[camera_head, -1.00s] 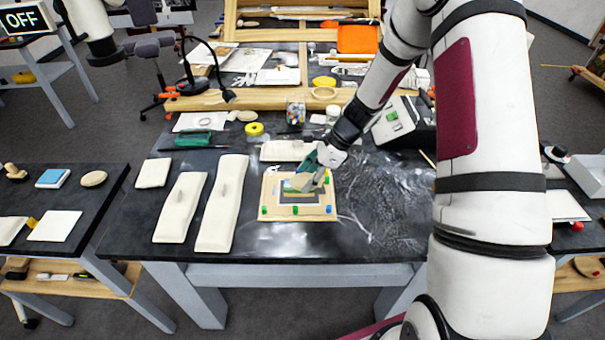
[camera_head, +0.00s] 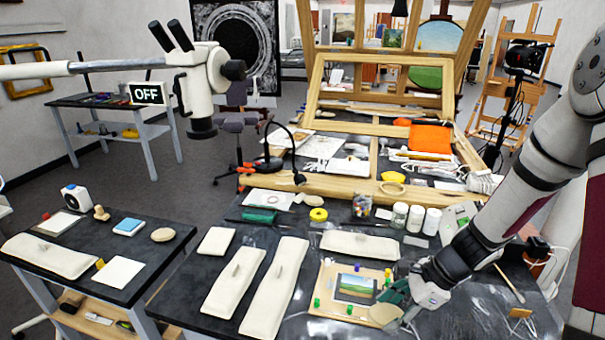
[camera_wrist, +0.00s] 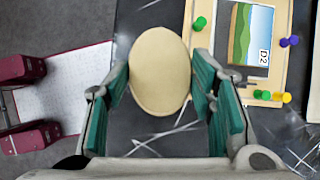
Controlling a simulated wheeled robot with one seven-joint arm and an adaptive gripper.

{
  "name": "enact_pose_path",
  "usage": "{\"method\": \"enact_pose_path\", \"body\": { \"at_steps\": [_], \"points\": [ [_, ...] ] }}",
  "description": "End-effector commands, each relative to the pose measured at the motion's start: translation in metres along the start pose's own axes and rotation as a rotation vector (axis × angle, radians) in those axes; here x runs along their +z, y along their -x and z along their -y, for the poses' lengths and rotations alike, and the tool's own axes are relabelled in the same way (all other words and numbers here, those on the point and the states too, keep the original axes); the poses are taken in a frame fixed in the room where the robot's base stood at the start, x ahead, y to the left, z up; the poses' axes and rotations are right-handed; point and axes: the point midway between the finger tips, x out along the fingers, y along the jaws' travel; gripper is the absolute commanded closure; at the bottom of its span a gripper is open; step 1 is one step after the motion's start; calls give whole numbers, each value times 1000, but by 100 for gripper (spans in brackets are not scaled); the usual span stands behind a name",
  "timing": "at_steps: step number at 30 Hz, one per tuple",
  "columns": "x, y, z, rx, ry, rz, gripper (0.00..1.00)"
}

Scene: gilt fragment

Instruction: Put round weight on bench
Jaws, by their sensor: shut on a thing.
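My gripper (camera_head: 396,304) has its green-padded fingers on either side of a round, flat, beige weight (camera_head: 383,314), shut on it. In the wrist view the weight (camera_wrist: 160,70) shows as a pale disc between the fingers, over the dark bench top. The black-topped bench (camera_head: 205,285) lies beneath. The weight is beside the right front corner of a small framed landscape picture (camera_head: 327,291) with coloured pins. In the head view it partly overlaps that corner. Its height above the bench is hard to tell.
Long beige padded weights (camera_head: 275,287) lie left of the picture, and another (camera_head: 360,245) behind it. White-lidded jars (camera_head: 415,218) and a yellow tape roll (camera_head: 318,214) stand farther back. A side table (camera_head: 65,238) is at left, holding another round beige piece (camera_head: 163,235).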

Motion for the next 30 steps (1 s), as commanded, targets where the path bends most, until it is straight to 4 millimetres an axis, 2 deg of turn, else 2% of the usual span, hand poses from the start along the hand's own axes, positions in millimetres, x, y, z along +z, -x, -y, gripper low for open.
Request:
{"method": "enact_pose_path", "body": {
  "at_steps": [6,12,21,25,30],
  "points": [
    [33,-12,36,185,330,-3,90],
    [55,-21,62,407,713,-2,90],
    [66,-20,103,741,1291,-2,90],
    [69,-14,118,832,1450,-1,90],
    [70,-8,129,886,1541,0,90]
  ]
}}
